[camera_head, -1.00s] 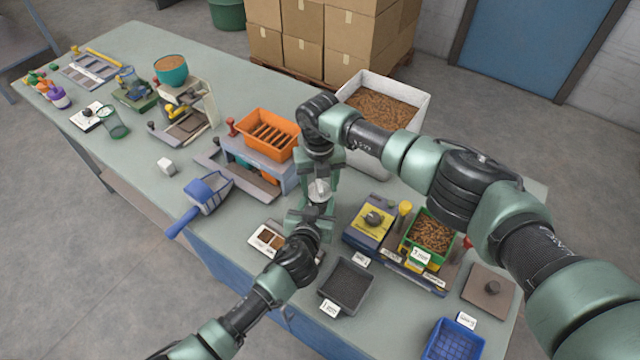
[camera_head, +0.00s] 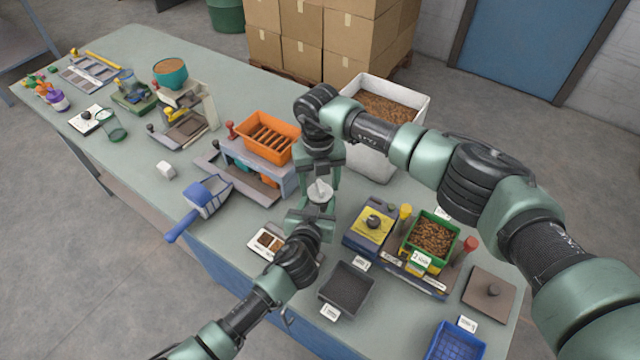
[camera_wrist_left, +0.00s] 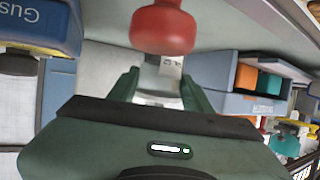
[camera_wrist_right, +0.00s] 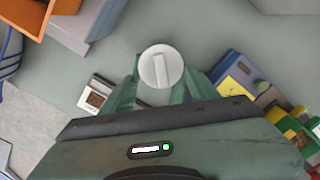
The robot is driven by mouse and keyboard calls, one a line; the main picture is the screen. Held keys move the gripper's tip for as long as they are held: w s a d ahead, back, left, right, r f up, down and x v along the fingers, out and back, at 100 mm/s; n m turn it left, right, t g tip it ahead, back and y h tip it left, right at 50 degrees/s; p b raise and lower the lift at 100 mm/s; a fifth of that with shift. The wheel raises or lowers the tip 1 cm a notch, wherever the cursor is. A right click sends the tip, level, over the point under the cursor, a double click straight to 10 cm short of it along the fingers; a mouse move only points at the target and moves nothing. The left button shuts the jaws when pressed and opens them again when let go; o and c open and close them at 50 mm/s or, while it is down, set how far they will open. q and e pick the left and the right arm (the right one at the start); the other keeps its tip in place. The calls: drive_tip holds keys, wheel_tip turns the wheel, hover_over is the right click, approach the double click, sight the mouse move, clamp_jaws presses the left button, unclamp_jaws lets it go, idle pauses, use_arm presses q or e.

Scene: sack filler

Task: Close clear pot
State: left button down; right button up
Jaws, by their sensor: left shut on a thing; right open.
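The clear pot (camera_wrist_left: 158,85) is between my left gripper's fingers in the left wrist view, with my left gripper (camera_head: 311,208) shut on it above the bench. In the head view a round white lid (camera_head: 320,191) with a raised ridge sits at the pot's top. The lid also shows face-on in the right wrist view (camera_wrist_right: 161,66). My right gripper (camera_head: 320,178) points down just above the lid, open, with its fingers on either side of the ridge. The lid hides the pot's inside. I cannot tell whether it is fully seated.
An orange slotted bin (camera_head: 268,137) on a grey stand and a blue scoop (camera_head: 201,203) lie left of the grippers. A black tray (camera_head: 346,288), a yellow-topped box (camera_head: 373,224) and a green bin of brown pieces (camera_head: 431,238) lie right. A red knob (camera_wrist_left: 164,27) is close beyond the left fingers.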

use_arm(q)
drive_tip(key=shift+f, duration=0.1)
use_arm(e)
drive_tip(key=shift+w, duration=0.15)
drive_tip(key=c, duration=0.8)
drive_tip(key=shift+f, duration=1)
use_arm(q)
drive_tip(key=shift+d, duration=0.1)
use_arm(e)
drive_tip(key=shift+r, duration=2.1)
use_arm(q)
drive_tip(key=c, duration=0.6)
unclamp_jaws()
drive_tip(key=shift+o, duration=0.2)
